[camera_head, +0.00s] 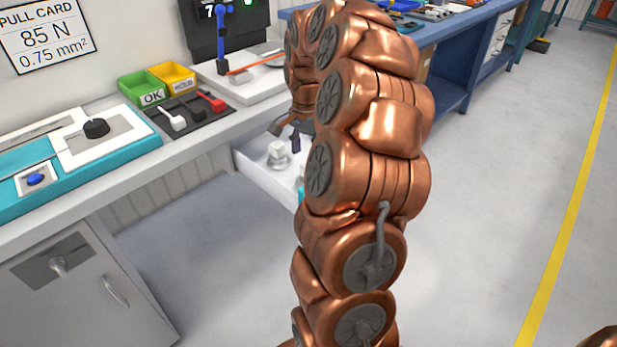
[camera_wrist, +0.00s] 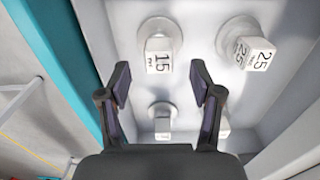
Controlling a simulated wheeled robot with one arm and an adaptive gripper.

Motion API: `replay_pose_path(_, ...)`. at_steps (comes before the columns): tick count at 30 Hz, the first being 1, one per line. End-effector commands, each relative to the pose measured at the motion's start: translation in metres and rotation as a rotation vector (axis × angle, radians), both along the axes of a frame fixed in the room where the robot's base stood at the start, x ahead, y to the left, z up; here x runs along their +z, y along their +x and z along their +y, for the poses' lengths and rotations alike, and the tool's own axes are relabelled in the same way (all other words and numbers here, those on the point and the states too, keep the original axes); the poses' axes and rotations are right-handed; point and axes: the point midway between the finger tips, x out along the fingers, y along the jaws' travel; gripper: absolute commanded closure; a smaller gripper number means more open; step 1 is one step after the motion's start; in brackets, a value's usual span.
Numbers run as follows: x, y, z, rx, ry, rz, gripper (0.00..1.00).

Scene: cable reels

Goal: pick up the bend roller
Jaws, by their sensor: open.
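Several white blocks on round grey-white bases stand in an open drawer and look like bend rollers. In the wrist view, the bend roller marked 15 (camera_wrist: 158,62) stands ahead of and between my fingertips. One marked 25 (camera_wrist: 250,52) is to its right. Two more lie nearer, one (camera_wrist: 162,122) seen between my fingers and one partly hidden behind the right finger. In the head view, one white piece (camera_head: 278,156) shows in the drawer. My gripper (camera_wrist: 160,80) is open and empty above the drawer; its dark fingers (camera_head: 287,136) show in the head view, partly behind my arm.
The open drawer (camera_head: 262,190) sticks out below the grey bench; its wall (camera_wrist: 292,130) is close on the right in the wrist view. The bench holds green (camera_head: 140,88) and yellow (camera_head: 173,78) bins and a dark tool tray (camera_head: 191,124).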

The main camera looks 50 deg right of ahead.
Motion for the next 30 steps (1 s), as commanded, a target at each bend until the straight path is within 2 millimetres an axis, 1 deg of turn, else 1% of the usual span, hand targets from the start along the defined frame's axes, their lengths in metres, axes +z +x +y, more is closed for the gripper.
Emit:
replay_pose_path(10,-0.042,-0.001,-0.006,0.001,0.002,-0.002,0.35)
replay_pose_path(13,-0.046,-0.001,-0.006,0.001,0.000,-0.002,0.35)
replay_pose_path(18,-0.046,-0.001,-0.006,0.001,0.000,-0.002,0.35)
replay_pose_path(20,-0.047,-0.001,-0.006,0.001,0.000,-0.002,0.41)
replay_pose_path(30,-0.047,-0.001,-0.006,0.001,0.001,-0.001,0.76)
